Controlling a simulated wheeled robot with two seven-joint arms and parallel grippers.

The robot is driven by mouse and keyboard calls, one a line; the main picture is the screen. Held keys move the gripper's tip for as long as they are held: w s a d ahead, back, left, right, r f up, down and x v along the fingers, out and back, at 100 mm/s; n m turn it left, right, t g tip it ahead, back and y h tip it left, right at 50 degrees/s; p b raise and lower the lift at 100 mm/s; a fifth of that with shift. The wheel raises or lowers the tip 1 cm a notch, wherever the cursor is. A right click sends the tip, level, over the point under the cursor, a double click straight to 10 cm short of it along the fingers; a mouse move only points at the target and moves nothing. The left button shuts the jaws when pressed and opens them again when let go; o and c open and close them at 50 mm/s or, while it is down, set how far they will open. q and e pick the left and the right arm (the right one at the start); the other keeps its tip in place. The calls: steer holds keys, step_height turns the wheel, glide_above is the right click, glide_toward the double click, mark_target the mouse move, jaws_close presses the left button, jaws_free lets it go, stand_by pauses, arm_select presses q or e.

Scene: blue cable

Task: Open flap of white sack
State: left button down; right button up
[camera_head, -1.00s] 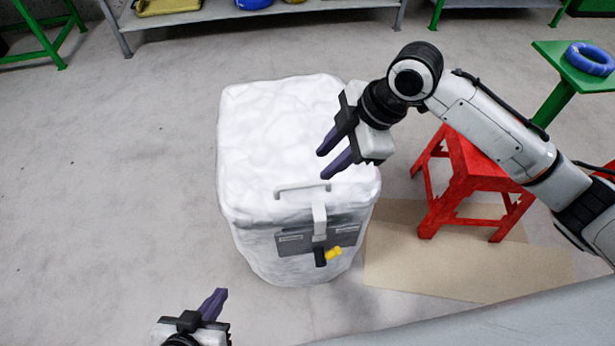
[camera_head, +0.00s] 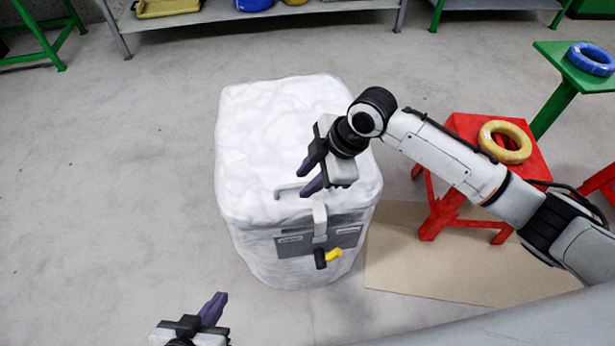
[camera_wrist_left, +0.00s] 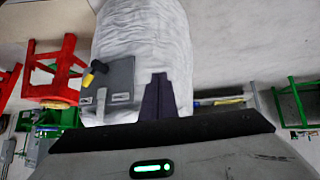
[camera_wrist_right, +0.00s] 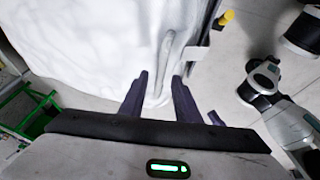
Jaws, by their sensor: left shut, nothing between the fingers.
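The white sack (camera_head: 265,135) stands upright on the floor, its top covered by a lumpy white flap. A grey handle (camera_head: 291,189) lies along the flap's front edge. Below it a white strap and latch (camera_head: 320,222) with a black and yellow knob (camera_head: 328,257) sit on a grey plate. My right gripper (camera_head: 306,179) is open above the flap beside the handle. In the right wrist view the handle (camera_wrist_right: 168,60) runs up between the spread fingers; I cannot tell whether they touch it. My left gripper (camera_head: 215,308) is shut and empty, low in front of the sack, apart from it.
A red stool (camera_head: 460,190) with a yellow cable coil (camera_head: 505,142) stands right of the sack, near a cardboard sheet (camera_head: 440,265). A green table (camera_head: 555,105) holds a blue coil (camera_head: 590,58). A grey shelf (camera_head: 250,12) is behind.

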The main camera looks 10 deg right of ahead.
steer(key=shift+c, duration=0.4)
jaws_close()
